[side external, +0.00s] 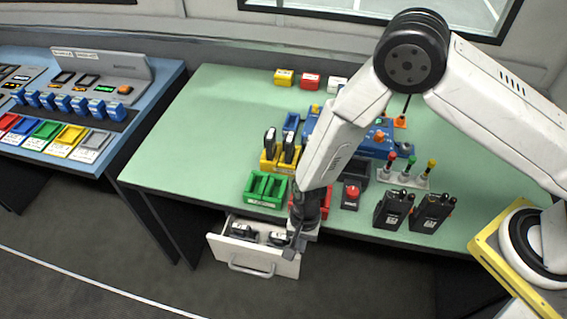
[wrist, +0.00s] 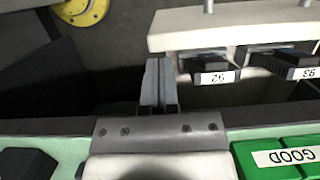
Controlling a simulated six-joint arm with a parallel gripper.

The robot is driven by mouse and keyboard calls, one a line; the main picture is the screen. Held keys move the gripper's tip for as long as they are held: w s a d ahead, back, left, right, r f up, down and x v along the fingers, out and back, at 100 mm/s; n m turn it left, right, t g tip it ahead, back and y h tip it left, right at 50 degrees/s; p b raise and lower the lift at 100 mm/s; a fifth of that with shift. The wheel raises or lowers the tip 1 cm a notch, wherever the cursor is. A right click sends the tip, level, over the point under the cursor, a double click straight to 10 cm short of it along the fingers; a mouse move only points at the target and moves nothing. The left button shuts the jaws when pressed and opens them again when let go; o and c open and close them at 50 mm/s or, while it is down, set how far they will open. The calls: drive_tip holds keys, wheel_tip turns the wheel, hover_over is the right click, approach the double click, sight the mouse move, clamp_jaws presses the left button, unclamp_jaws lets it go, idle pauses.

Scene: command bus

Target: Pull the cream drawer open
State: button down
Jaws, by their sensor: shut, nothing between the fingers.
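The cream drawer (side external: 222,248) stands pulled out from under the green table's front edge in the side view. Its bar handle (side external: 250,270) is on the front panel, and dark items lie inside. In the wrist view the drawer front (wrist: 230,28) runs across the upper right, with the handle posts at the top edge. My gripper (side external: 290,252) points down at the drawer's right end, away from the handle. Its fingers (wrist: 157,75) are shut and empty, beside the drawer's end in the wrist view. I cannot tell whether they touch the drawer.
The green table (side external: 225,110) holds a green bin (side external: 265,188), several radios (side external: 432,212) and a red-topped button (side external: 351,193) near its front edge. Black items labelled 92 (wrist: 214,72) and 93 (wrist: 295,68) sit in the drawer. The floor before the drawer is clear.

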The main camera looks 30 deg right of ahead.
sight(296, 265)
drive_tip(key=shift+s+a+f, duration=0.1)
drive_tip(key=shift+f, duration=0.05)
idle(0.3)
drive_tip(key=shift+s+a, duration=1.8)
drive_tip(key=v, duration=1)
